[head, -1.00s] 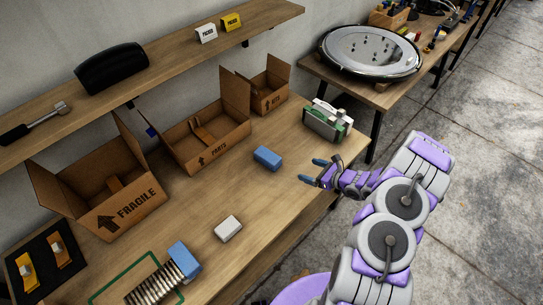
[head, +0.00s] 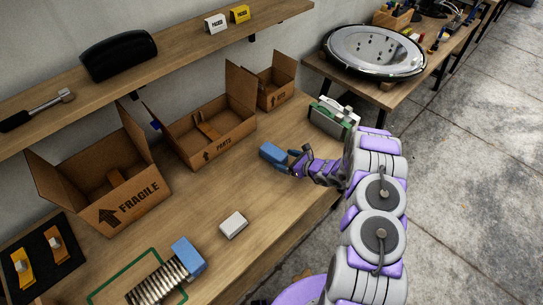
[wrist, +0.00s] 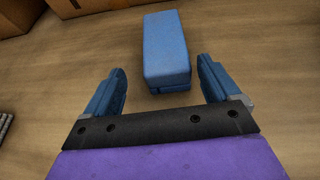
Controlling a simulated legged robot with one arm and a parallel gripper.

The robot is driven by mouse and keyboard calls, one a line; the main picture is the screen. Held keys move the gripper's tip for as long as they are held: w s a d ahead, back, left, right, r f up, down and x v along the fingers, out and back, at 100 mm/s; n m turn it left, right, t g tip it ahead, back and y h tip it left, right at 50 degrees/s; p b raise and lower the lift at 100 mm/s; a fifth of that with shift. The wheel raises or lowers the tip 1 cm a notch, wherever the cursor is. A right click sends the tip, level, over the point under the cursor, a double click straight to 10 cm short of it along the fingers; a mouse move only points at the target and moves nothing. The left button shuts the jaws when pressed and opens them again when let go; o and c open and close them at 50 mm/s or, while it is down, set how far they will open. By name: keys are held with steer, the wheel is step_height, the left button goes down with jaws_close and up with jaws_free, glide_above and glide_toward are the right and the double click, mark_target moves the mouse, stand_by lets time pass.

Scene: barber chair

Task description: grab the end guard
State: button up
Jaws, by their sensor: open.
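A loose blue block (head: 272,153), which looks like the end guard, lies on the wooden workbench in front of the open cartons. My gripper (head: 296,162) is low over the bench, just right of this block in the head view. In the wrist view the blue block (wrist: 166,45) lies ahead, between the lines of the two open fingers (wrist: 162,70). Its near end reaches between the fingertips, with a gap on each side. A similar blue block (head: 188,256) sits at the end of a finned metal part (head: 157,282) inside a green outline.
A white block (head: 233,225) lies on the bench in front. Open cartons marked FRAGILE (head: 135,205) and PARTS (head: 228,140) stand behind. A green and white device (head: 334,117) stands at the bench's far right. Bare wood surrounds the loose blue block.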

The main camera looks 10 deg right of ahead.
steer(key=shift+x, duration=0.85)
steer(key=shift+w+d+f, duration=0.1)
steer(key=shift+w+d, duration=0.1)
steer(key=shift+d, duration=0.6)
steer(key=shift+a, duration=0.8)
steer(key=c, duration=0.6)
steer(key=shift+d, duration=0.2)
steer(key=c, duration=0.3)
steer(key=shift+d, duration=0.4)
steer(key=shift+c, duration=0.7)
